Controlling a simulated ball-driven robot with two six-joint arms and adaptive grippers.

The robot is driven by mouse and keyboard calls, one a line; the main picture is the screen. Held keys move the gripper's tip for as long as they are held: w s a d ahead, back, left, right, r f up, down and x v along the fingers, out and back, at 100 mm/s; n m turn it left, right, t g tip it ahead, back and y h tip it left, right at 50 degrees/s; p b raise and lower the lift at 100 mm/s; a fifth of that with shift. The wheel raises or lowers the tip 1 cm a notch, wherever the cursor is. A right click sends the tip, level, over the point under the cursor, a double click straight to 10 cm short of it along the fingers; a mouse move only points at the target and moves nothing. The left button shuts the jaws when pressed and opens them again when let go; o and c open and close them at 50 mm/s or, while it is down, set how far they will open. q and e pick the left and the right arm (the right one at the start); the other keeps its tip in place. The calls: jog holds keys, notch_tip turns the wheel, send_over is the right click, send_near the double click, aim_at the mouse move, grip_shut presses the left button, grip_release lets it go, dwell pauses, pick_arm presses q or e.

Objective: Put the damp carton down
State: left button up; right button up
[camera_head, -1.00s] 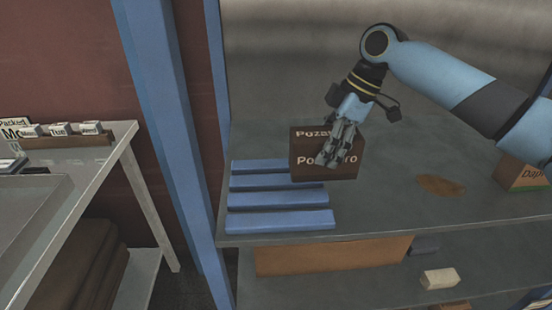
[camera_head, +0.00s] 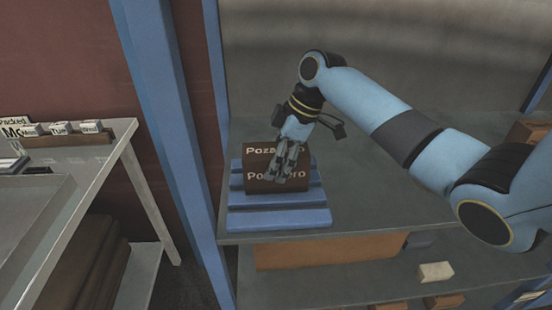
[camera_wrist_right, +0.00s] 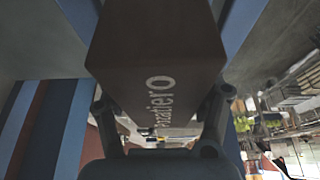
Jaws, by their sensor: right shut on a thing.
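The brown carton (camera_head: 259,169), with pale lettering on its top and front, is over the blue slatted rack (camera_head: 280,219) on the shelf in the head view. My right gripper (camera_head: 286,172) is shut on the carton, its fingers covering part of the front. In the right wrist view the carton (camera_wrist_right: 155,45) fills the middle between the two fingers. I cannot tell whether the carton's underside touches the slats. My left gripper is not in view.
A blue upright post (camera_head: 172,130) stands left of the shelf. The metal shelf (camera_head: 375,190) is bare right of the rack, partly under my arm. Another carton (camera_head: 527,131) sits at the far right. A grey table (camera_head: 95,165) with labelled blocks stands left.

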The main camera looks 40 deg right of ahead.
jog(key=o, duration=1.7)
jog(key=v, duration=0.7)
jog(key=shift+s+d+r+b, duration=0.1)
jog(key=shift+r+b, duration=0.15)
jog(key=shift+b, duration=0.15)
